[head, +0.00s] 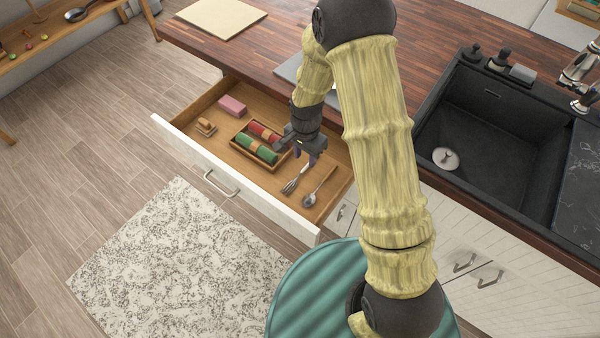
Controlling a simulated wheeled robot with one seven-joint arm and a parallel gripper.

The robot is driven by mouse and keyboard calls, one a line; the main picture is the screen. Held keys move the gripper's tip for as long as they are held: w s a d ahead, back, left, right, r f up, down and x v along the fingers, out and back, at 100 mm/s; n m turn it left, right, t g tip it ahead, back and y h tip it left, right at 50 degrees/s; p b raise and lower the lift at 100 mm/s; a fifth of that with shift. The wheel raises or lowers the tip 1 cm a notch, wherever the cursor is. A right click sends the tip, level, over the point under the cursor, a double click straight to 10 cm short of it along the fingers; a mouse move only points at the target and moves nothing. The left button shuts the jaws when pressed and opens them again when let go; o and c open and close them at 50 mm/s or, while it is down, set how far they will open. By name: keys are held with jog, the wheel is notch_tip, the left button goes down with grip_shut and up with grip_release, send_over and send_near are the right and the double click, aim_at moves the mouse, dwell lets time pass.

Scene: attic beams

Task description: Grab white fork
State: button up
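The fork (292,184) lies in the open drawer, near its right end. It has a pale, whitish-silver head pointing down-left, and its handle runs up-right toward my gripper (305,156). My gripper points down into the drawer over the handle end of the fork. I cannot tell whether a fingertip touches the handle. A spoon (310,198) lies just right of the fork, roughly parallel to it.
The wooden drawer (197,160) also holds a small tray (233,146) with red and green rolls, a pink block (232,106) and a small brown item (206,127). The countertop (255,55) is behind, with a black sink (480,130) at right. A rug (180,270) lies in front.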

aim_at(304, 168)
jog(key=shift+f+p, duration=0.5)
jog(key=shift+f, duration=2.05)
grip_shut()
